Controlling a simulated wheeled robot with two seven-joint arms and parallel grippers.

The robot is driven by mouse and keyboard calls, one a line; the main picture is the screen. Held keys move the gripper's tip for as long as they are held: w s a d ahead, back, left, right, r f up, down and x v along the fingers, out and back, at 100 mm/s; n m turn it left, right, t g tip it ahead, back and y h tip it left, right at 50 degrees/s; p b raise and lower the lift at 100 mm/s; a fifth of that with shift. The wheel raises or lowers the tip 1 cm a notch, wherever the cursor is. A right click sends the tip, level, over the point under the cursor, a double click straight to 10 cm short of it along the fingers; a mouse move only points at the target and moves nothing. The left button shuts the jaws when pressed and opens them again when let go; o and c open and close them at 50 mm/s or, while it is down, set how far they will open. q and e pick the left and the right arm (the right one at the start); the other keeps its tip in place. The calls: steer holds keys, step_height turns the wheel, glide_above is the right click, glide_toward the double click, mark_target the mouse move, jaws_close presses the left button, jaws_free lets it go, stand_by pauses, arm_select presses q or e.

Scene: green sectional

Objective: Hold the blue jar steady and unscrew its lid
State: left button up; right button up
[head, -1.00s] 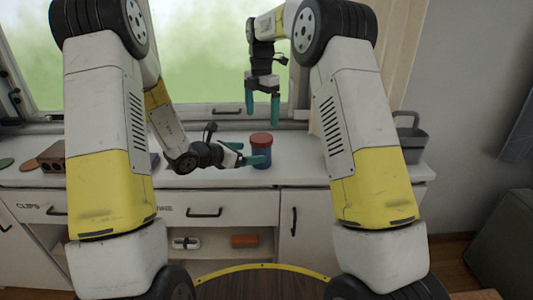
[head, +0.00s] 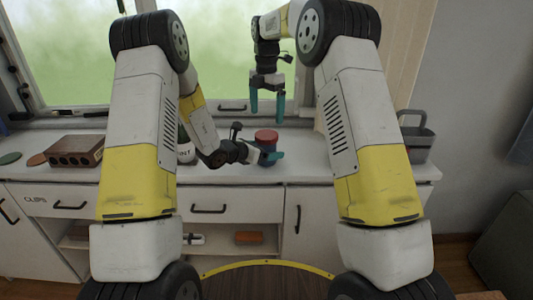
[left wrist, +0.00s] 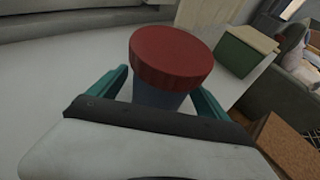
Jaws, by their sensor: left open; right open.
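The blue jar (left wrist: 156,98) with its red lid (left wrist: 170,56) stands upright on the white counter. In the head view the red lid (head: 266,136) shows, and most of the jar body is hidden behind my left gripper. My left gripper (head: 270,155) is low beside the jar, with its teal fingers open. In the left wrist view the fingers (left wrist: 160,90) lie on either side of the jar body, under the lid; whether they touch it I cannot tell. My right gripper (head: 267,105) is open, pointing down above the lid, empty.
A brown block with holes (head: 76,150) and a partly hidden white container (head: 185,150) are on the counter to the left. A grey caddy (head: 416,138) stands at the right end. A green box (left wrist: 246,50) shows in the left wrist view. The window is behind.

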mark_target(266, 134)
arm_select(q)
jaws_close()
arm_select(e)
steer(key=shift+c, duration=1)
steer(key=m, duration=0.6)
steer(key=shift+m, duration=0.3)
steer(key=m, duration=0.6)
steer(key=shift+m, duration=0.3)
steer(key=m, duration=1)
steer(key=shift+m, duration=0.3)
steer(key=m, duration=1.7)
steer(key=shift+m, duration=0.3)
steer(key=m, duration=1.2)
steer(key=shift+m, duration=0.3)
steer(key=shift+f, duration=4)
